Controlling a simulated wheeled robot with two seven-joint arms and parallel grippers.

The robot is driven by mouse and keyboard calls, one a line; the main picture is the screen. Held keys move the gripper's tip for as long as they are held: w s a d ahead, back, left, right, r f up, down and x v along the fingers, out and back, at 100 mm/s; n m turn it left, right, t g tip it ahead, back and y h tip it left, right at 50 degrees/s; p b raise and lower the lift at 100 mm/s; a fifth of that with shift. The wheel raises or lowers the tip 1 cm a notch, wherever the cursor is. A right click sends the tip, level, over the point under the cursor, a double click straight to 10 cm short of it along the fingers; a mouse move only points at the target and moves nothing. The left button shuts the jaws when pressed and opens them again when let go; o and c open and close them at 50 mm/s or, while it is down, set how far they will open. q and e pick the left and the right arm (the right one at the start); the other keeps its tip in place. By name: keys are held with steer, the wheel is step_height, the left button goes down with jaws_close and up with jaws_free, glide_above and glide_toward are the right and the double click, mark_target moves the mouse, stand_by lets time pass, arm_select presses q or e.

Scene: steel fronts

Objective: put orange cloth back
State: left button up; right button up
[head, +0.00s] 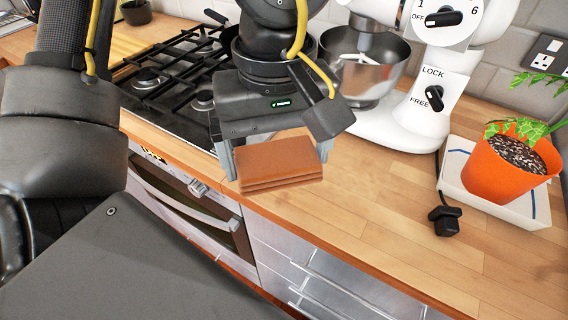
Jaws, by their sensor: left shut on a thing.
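The folded orange-brown cloth (279,160) is in the middle of the head view, with its layers stacked flat. My left gripper (276,152) is shut on it, with a grey finger showing at its left side and part of the other at its right. The cloth appears just over the front edge of the wooden worktop (400,210), above the steel fronts. I cannot tell how high it is above the worktop. My right gripper is not in view.
A gas hob (165,75) lies behind and left of the gripper. A white stand mixer (395,125) with a steel bowl (365,75) stands behind right. An orange plant pot (505,172) sits on a white tray (455,178). A black plug (445,221) lies on the worktop. An oven (190,205) and drawers (320,275) are below.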

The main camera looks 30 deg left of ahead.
arm_select(q)
steer(key=w+a+f+p, duration=0.1)
steer(key=w+a+f, duration=0.1)
steer(key=w, duration=0.1)
steer(key=w+a+f+p, duration=0.1)
steer(key=w+a+f, duration=0.1)
steer(key=w+f, duration=0.1)
steer(key=w+a+f+p, duration=0.1)
steer(key=w+a+f, duration=0.1)
steer(key=w, duration=0.3)
steer(key=shift+a+f, duration=0.2)
steer(key=shift+f, duration=0.55)
steer(key=shift+w+a+f, duration=0.2)
steer(key=shift+w+f, duration=0.2)
steer(key=shift+f, duration=0.2)
step_height(320, 180, down, 3)
steer(key=shift+w+a+f, duration=0.1)
steer(key=shift+w, duration=0.05)
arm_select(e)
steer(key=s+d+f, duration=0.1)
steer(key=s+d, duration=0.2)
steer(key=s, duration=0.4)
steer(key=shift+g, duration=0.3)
arm_select(q)
steer(key=shift+f, duration=0.1)
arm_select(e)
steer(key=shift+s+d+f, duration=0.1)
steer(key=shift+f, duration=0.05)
